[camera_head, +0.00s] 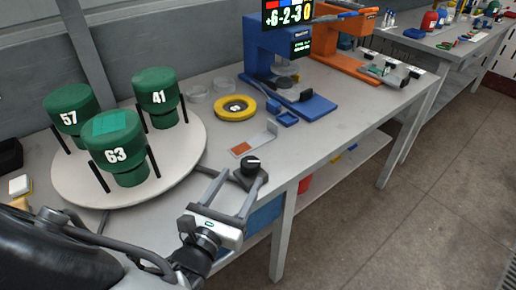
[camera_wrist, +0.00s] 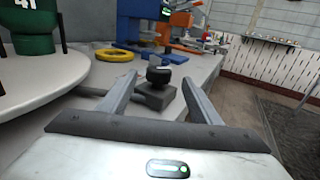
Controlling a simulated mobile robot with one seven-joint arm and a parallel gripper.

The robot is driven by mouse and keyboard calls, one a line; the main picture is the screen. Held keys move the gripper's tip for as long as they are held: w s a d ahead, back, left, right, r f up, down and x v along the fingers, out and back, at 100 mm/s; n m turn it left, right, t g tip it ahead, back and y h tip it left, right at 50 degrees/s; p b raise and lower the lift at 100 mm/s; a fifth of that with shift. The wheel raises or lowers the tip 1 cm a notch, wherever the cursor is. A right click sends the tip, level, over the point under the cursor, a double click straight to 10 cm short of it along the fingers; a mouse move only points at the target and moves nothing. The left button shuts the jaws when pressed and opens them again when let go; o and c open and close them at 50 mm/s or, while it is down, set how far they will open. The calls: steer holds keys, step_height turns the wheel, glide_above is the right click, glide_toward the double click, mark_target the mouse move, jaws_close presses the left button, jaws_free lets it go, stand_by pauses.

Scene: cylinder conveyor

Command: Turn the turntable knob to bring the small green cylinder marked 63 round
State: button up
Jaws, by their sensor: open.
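The round white turntable (camera_head: 190,165) stands on the left of the bench and carries three green cylinders. The cylinder marked 63 (camera_head: 116,155) is at the front, with a lighter green square on top. The one marked 57 (camera_head: 69,117) is behind left, and the one marked 41 (camera_head: 157,98) is behind right. The black knob (camera_head: 251,166) sits on a dark block near the bench's front edge. My gripper (camera_head: 235,180) is open, with the knob between or just beyond its fingertips. In the wrist view the knob (camera_wrist: 158,76) shows between the fingers, apart from both.
A yellow ring (camera_head: 236,107) and a blue machine (camera_head: 285,65) stand behind the knob. A small metal plate with an orange-brown patch (camera_head: 243,149) lies close to it. An orange machine (camera_head: 345,33) is farther right. Black posts stand beside the cylinders.

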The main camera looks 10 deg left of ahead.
steer(key=w, duration=0.3)
steer(key=w+d+b, duration=0.1)
steer(key=w, duration=0.3)
steer(key=w+d, duration=0.1)
steer(key=w, duration=0.3)
steer(key=shift+w+b, duration=0.15)
steer(key=shift+b, duration=0.25)
steer(key=c, duration=1)
steer(key=shift+a+n+y+p, duration=0.1)
steer(key=shift+n+y+p, duration=0.35)
steer(key=shift+y, duration=0.35)
steer(key=shift+c, duration=0.2)
steer(key=shift+a+n+y, duration=0.2)
steer(key=shift+n+y, duration=0.05)
steer(key=shift+y, duration=0.05)
steer(key=o, duration=1)
steer(key=shift+o, duration=0.2)
